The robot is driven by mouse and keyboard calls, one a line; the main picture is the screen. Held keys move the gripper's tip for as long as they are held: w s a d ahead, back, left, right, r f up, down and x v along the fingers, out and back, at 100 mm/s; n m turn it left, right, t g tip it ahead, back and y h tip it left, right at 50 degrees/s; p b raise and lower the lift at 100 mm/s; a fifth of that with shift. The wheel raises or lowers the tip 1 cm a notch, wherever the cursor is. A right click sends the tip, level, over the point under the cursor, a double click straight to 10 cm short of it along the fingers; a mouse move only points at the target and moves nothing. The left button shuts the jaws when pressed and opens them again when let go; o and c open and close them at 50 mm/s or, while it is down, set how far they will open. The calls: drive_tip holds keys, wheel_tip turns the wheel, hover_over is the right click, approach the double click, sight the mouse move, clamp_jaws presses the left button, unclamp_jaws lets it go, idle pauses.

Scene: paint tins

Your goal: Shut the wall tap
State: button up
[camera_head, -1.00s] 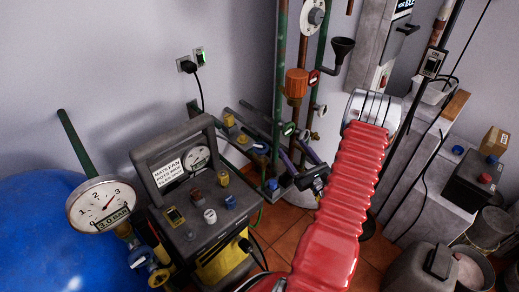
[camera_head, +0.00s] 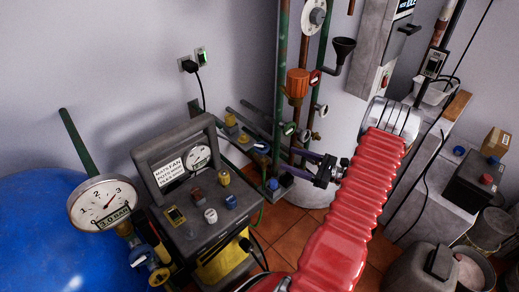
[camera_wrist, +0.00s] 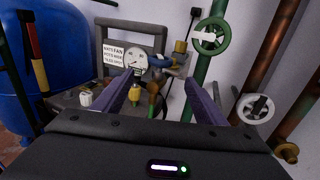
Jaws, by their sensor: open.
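My gripper (camera_head: 289,160) is open and empty, its purple fingers pointing left in the head view, beside the lower pipes. The fingers also show in the wrist view (camera_wrist: 160,78). Between and beyond them is a brass tap with a blue handle (camera_wrist: 160,62), apart from the fingers as far as I can tell. A blue-handled tap (camera_head: 262,147) shows left of the pipes in the head view. A green handwheel (camera_wrist: 210,37) and a white handwheel (camera_wrist: 255,108) are on pipes at the right. I cannot tell for certain which one is the wall tap.
A grey control box (camera_head: 195,205) with a dial and knobs stands to the left. A blue tank (camera_head: 40,225) with a pressure gauge (camera_head: 103,203) is farther left. Vertical pipes (camera_head: 281,60) and a white cylinder (camera_head: 345,120) stand behind. Some tiled floor (camera_head: 295,240) is bare.

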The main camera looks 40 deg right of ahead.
sight(260, 148)
drive_tip(key=x, duration=1.3)
drive_tip(key=shift+w+a, duration=0.15)
drive_tip(key=shift+w, duration=0.25)
drive_tip(key=shift+c, duration=0.6)
drive_tip(key=c, duration=0.9)
drive_tip(key=shift+a, duration=0.15)
